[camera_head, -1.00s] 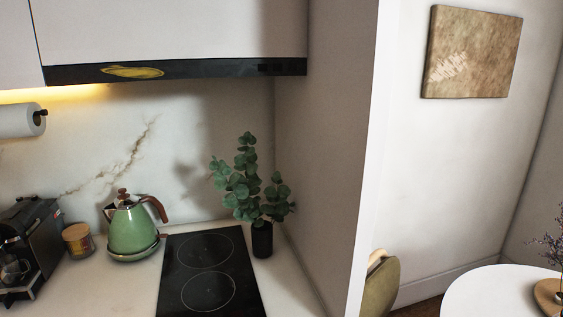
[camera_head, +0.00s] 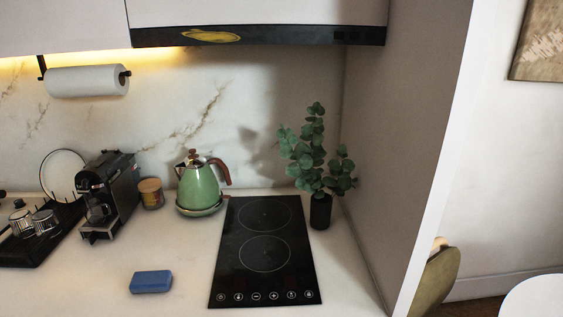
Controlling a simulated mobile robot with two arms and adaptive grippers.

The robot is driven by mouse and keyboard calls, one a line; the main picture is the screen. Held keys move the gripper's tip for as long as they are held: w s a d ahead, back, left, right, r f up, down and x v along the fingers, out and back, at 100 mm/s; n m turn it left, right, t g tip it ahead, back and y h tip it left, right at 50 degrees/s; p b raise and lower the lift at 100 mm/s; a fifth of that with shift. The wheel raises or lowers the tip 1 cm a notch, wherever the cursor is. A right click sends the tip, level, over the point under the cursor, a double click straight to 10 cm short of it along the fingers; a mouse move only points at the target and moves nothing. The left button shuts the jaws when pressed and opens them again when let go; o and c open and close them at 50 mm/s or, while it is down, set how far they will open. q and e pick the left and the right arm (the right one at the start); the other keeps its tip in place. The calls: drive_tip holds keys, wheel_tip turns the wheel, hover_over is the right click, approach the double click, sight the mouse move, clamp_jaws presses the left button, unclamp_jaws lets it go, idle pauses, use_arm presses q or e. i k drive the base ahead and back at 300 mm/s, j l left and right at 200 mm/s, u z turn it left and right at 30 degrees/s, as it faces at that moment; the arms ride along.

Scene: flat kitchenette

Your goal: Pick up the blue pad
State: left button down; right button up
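The blue pad (camera_head: 151,282) is a small blue block with rounded corners. It lies flat on the white counter, left of the black cooktop and in front of the coffee machine and the green kettle. Nothing covers it. Neither of my grippers is in the head view.
The cooktop (camera_head: 265,250) is right of the pad. A potted plant (camera_head: 320,211) stands by the side wall. Counter around the pad is clear.

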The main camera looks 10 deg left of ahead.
sight(157, 280)
drive_tip(key=u, duration=1.35)
